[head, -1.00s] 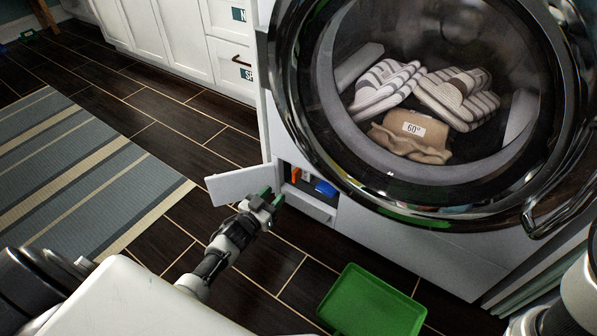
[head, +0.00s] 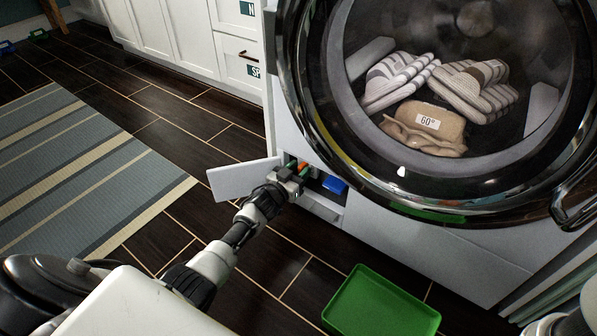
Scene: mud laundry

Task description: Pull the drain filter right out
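A small service compartment (head: 318,207) is open low on the front of the washing machine, with its white flap (head: 243,180) swung out to the left. Inside are an orange part (head: 303,169) at the left and a blue part (head: 334,185) at the right; I cannot tell for sure which is the drain filter. My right gripper is not in view.
A green tray (head: 381,305) lies on the dark tiled floor in front of the machine. The big round door (head: 440,197) is above the compartment, with striped slippers and a brown bundle showing behind its glass. A striped rug (head: 85,175) lies at left.

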